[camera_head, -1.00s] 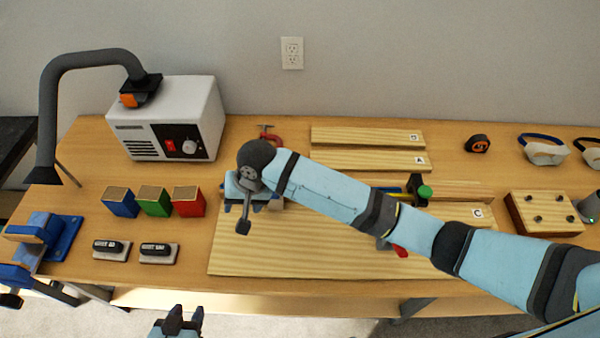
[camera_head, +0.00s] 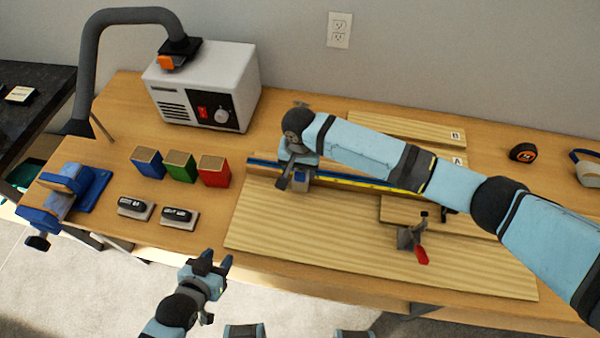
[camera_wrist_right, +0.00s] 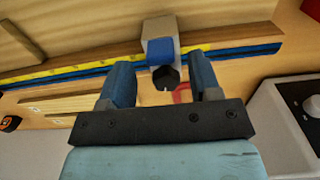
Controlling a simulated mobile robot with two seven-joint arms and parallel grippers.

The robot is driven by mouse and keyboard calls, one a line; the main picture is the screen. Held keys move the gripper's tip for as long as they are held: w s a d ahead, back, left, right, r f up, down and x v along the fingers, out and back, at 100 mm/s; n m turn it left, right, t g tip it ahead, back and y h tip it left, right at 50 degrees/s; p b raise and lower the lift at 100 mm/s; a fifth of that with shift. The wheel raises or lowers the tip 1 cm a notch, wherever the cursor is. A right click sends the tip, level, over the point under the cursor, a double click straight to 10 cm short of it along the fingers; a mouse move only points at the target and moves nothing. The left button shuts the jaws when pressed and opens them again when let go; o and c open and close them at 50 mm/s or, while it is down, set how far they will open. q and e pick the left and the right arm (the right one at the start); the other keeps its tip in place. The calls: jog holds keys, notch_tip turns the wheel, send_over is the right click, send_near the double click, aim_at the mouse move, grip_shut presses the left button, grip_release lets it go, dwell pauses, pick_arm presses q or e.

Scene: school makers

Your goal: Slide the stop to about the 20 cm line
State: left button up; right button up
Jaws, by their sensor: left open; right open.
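The stop is a small grey block with a blue part (camera_head: 301,175) on the fence with the yellow scale (camera_head: 368,183). In the right wrist view the stop (camera_wrist_right: 160,48) shows a black knob, and the scale (camera_wrist_right: 85,70) runs left from it. My right gripper (camera_wrist_right: 160,82) is open, its two blue fingers spread to either side of the knob; I cannot tell whether they touch it. In the head view the right gripper (camera_head: 299,160) partly covers the stop. Scale numbers are too small to read. My left gripper (camera_head: 218,262) is open and empty before the table's front edge.
A red-handled clamp (camera_head: 419,252) stands on the wide board (camera_head: 320,242). Blue, green and red blocks (camera_head: 180,165), two dark sanding blocks (camera_head: 180,216) and a blue vise (camera_head: 75,187) are left. A white machine (camera_head: 210,90) with a hose stands behind.

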aim_at(300, 173)
jog(key=shift+f, duration=1.65)
grip_shut()
